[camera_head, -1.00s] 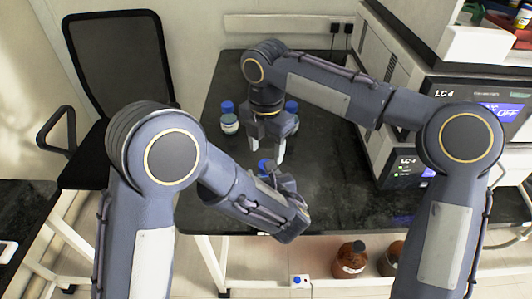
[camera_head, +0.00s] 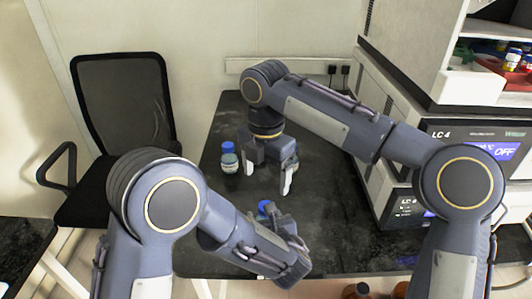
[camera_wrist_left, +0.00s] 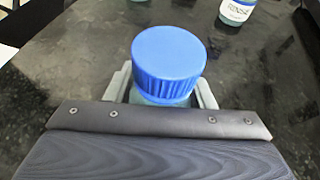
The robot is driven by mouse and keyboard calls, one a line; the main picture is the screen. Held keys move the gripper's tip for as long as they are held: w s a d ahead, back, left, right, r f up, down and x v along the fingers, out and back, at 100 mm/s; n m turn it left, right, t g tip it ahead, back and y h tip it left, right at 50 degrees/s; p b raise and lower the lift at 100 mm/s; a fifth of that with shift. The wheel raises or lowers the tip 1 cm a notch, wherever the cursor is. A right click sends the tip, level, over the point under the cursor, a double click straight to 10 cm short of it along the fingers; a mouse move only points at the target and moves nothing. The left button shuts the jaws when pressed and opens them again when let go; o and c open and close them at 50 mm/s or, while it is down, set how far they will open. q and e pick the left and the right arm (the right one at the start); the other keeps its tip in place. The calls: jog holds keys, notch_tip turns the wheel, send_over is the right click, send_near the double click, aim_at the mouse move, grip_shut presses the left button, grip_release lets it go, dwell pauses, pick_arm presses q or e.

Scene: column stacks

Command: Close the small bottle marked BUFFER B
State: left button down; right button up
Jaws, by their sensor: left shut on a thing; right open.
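A bottle with a ribbed blue cap (camera_wrist_left: 168,62) stands between the fingers of my left gripper (camera_wrist_left: 163,92) in the left wrist view. Its label is hidden, so I cannot read BUFFER B. The cap sits on its top; I cannot tell how tight it is. In the head view the same blue cap (camera_head: 264,208) shows beside my left gripper (camera_head: 276,218), which is shut on the bottle. My right gripper (camera_head: 268,172) is open and empty, fingers pointing down, behind and above that bottle, apart from it.
A blue-capped bottle (camera_head: 229,158) stands left of my right gripper. A bottle labelled RINSE (camera_wrist_left: 236,10) shows at the top of the left wrist view. The LC 4 instruments (camera_head: 470,145) stand at the right. The dark bench (camera_head: 335,215) is clear at centre right.

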notch_tip(320, 180, up, 7)
jog(key=shift+r, duration=0.2)
pick_arm(q)
jog(key=c, duration=0.6)
grip_release()
jog(key=v, duration=0.7)
jog(key=shift+s+d+r, duration=0.15)
jog(key=shift+s, duration=0.25)
